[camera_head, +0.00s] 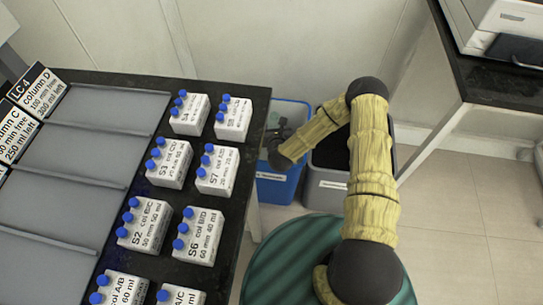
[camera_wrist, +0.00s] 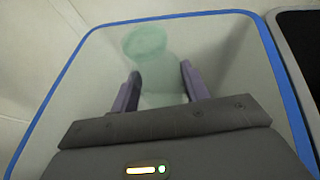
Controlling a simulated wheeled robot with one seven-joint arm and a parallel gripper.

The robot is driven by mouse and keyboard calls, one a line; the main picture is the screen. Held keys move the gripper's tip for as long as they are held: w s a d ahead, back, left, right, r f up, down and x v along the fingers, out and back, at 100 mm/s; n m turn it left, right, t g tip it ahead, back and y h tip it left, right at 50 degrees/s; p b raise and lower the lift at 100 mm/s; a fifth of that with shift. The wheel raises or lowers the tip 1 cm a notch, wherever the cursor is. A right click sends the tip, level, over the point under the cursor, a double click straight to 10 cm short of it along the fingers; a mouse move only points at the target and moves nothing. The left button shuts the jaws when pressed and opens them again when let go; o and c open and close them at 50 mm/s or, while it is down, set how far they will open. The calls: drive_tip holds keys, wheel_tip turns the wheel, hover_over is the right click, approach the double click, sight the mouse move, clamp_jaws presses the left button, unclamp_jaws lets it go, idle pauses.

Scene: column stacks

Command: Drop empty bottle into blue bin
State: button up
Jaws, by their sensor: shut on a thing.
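The empty bottle (camera_wrist: 146,45) is pale green and see-through. In the wrist view it stands out between the two purple fingers of my gripper (camera_wrist: 159,72), which is shut on it. Behind the bottle is the inside of the blue bin (camera_wrist: 180,14), whose blue rim frames the view, so the bottle is over the bin's opening. In the head view the blue bin (camera_head: 276,190) stands on the floor just right of the black table. My arm reaches over to it, and the gripper and bottle are hard to make out there.
A grey bin with a dark inside (camera_head: 327,185) stands right of the blue bin, under my arm. The black table (camera_head: 245,120) at left holds several white, blue-capped bottle blocks (camera_head: 189,115) and grey trays (camera_head: 110,112). A printer-like machine (camera_head: 497,25) is at upper right.

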drive_tip(key=shift+s+a, duration=0.1)
drive_tip(key=shift+a, duration=0.25)
drive_tip(key=o, duration=1.1)
drive_tip(key=shift+s+a, duration=0.15)
drive_tip(key=shift+a, duration=0.2)
drive_tip(key=shift+d, duration=0.15)
drive_tip(key=shift+d, duration=0.1)
drive_tip(key=shift+s+r, duration=0.25)
drive_tip(key=shift+s, duration=0.1)
drive_tip(key=p+v, duration=0.4)
drive_tip(key=v, duration=1.2)
drive_tip(key=shift+s, duration=0.3)
